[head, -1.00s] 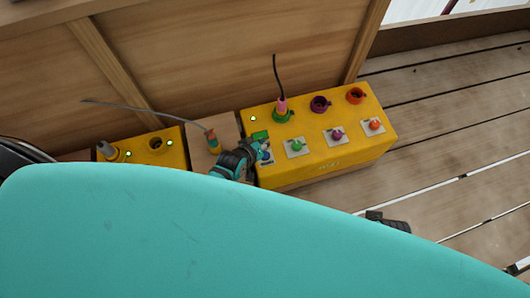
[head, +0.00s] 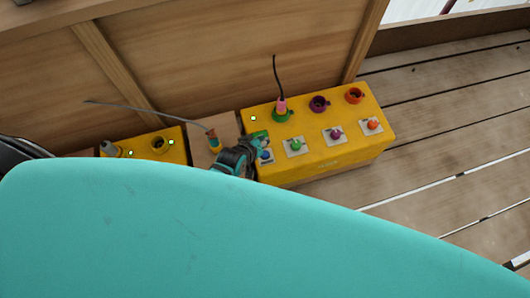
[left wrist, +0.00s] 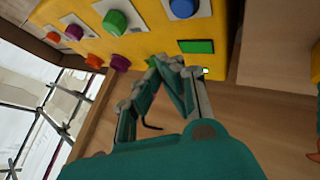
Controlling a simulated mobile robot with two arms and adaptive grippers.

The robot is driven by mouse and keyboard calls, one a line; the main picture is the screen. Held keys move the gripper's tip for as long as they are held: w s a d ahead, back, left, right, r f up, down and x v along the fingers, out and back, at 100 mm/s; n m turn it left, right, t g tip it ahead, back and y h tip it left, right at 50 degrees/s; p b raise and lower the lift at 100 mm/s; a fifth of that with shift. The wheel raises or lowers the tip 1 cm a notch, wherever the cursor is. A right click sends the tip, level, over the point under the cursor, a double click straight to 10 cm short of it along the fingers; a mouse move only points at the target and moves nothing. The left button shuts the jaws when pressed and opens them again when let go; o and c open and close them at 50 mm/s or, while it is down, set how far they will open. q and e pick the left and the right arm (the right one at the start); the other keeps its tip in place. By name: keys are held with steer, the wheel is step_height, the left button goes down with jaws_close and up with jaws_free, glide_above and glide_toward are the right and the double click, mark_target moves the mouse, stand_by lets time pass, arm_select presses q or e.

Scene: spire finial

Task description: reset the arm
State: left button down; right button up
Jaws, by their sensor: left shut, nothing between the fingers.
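My left gripper (head: 262,143) is at the left end of the large yellow box (head: 330,160), near its blue knob (head: 266,157) and green patch. The left wrist view shows its fingers (left wrist: 167,62) shut together with nothing between them, in front of the box face. In that view the blue knob (left wrist: 183,8) and green patch (left wrist: 197,46) are just beyond the fingertips. Whether the fingers touch the box I cannot tell. My right gripper is not in view.
The yellow box has green (head: 295,145), purple (head: 336,133) and orange (head: 372,124) knobs. A pink plug (head: 281,105) with a black cable stands in its green socket. A smaller yellow box (head: 171,153) is at left. A wooden wall rises behind; slatted floor is clear at right.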

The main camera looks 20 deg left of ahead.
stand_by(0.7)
